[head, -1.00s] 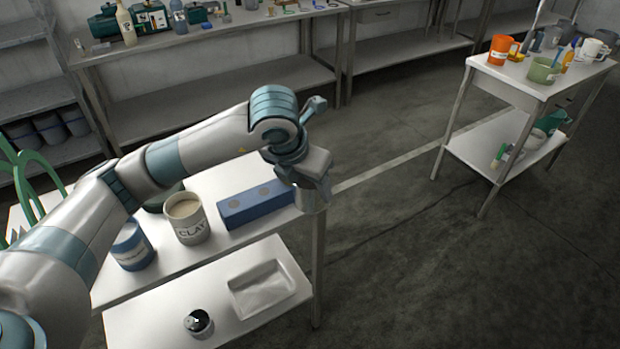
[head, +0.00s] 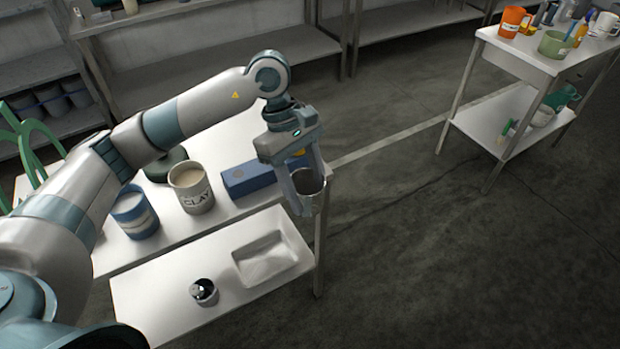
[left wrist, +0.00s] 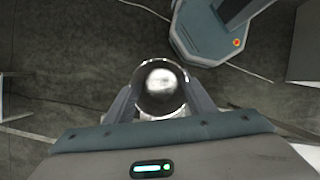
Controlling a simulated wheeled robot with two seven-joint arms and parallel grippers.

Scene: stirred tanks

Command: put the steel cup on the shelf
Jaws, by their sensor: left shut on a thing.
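The steel cup (head: 309,185) is a shiny open-topped metal cup. My left gripper (head: 303,196) is shut on it, with one finger on each side. The cup hangs near the right end of the white table, at about tabletop height. In the left wrist view, the cup (left wrist: 160,90) sits between the two fingertips with its open mouth toward the camera. A white shelf (head: 180,305) lies below the tabletop, holding a shallow white tray (head: 270,258) and a small dark-topped container (head: 204,291). My right gripper is out of view.
On the tabletop stand a CLAY tub (head: 190,188), a blue-and-white tub (head: 134,213) and a blue block (head: 246,180). A white cart (head: 520,60) with mugs stands at the far right. Open floor (head: 420,250) lies right of the table.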

